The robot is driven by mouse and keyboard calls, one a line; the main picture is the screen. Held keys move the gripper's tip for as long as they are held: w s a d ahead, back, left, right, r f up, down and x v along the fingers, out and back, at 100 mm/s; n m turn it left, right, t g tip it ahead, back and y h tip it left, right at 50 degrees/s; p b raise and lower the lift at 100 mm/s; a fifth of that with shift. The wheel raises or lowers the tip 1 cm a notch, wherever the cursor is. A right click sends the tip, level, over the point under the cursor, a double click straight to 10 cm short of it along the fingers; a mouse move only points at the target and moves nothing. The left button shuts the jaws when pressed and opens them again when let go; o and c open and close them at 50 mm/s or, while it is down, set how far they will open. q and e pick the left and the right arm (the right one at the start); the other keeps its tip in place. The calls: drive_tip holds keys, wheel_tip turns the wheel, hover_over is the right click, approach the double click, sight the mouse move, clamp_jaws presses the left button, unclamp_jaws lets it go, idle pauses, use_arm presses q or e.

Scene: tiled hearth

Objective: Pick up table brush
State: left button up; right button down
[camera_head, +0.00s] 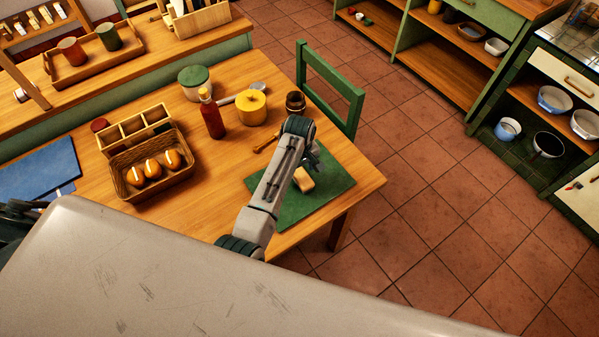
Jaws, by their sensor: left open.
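A small pale tan block-like thing, which looks like the table brush (304,181), lies on the green mat (327,190) near the right end of the wooden table. My arm partly covers the mat. My left gripper (318,160) is open and points down just above and beside the brush, at the end of the arm. Its fingers are small and dark here, and I cannot tell whether they touch the brush. Nothing shows between them. My right gripper is not in view.
A wooden-handled thing (266,144), a dark brown cup (295,102), a yellow pot (252,107) and a red bottle (211,116) stand near the arm. A wicker basket (152,170) is left. A green chair (331,86) stands behind the table.

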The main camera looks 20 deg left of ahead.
use_arm(q)
drive_tip(key=shift+s+f, duration=0.1)
drive_tip(key=shift+f, duration=1.2)
drive_tip(key=shift+c, duration=0.5)
drive_tip(key=c, duration=1)
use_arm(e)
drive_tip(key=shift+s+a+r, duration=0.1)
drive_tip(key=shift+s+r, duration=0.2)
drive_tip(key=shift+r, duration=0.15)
use_arm(q)
drive_tip(key=shift+r+p, duration=0.2)
drive_tip(key=shift+p, duration=0.1)
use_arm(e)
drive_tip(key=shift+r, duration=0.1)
